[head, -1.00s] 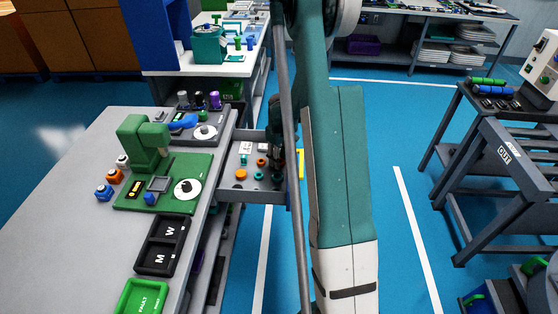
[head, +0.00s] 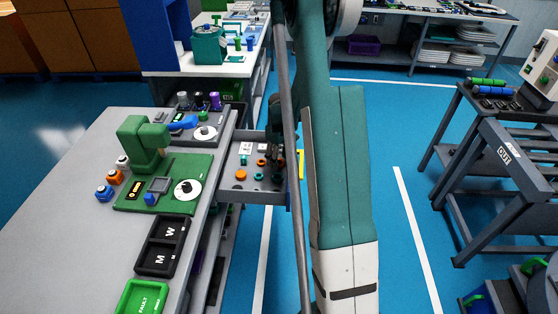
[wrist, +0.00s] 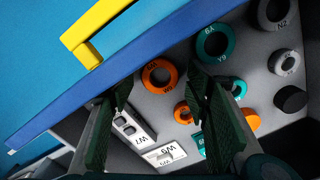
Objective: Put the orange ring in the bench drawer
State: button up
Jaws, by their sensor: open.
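The open bench drawer (head: 256,197) sticks out from the right side of the grey bench in the head view. In the wrist view its blue front panel (wrist: 120,72) and grey floor show. An orange ring (wrist: 148,84) lies on the drawer floor, seen between my fingertips. In the head view my gripper (head: 273,150) is partly hidden by a grey bar.
Teal rings (wrist: 231,42), grey rings (wrist: 285,74), a black cylinder (wrist: 290,98) and white labelled blocks (wrist: 168,154) share the drawer. A yellow handle (wrist: 78,38) is on its front.

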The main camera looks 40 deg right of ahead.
notch_tip(320, 180, up, 11)
jog(key=p, duration=0.2)
jog(key=shift+p, duration=0.35)
jog(key=shift+r, duration=0.1)
dwell(0.4)
jog(key=s+a+r+m+t+h, duration=0.1)
jog(key=s+a+r+t, duration=0.15)
jog(key=a+r, duration=0.85)
jog(key=s+a+r+t, duration=0.1)
jog(key=s+a+r, duration=0.3)
jog(key=a+r, duration=0.65)
jog(key=s+a+r+t, duration=0.2)
jog(key=s+a, duration=0.7)
jog(key=s+a+r+m+t+y, duration=0.1)
jog(key=s+a+r, duration=0.1)
jog(key=s+a, duration=0.7)
jog(key=shift+s+a+r+t, duration=0.3)
jog(key=shift+s+r+t, duration=0.05)
jog(key=shift+s, duration=0.05)
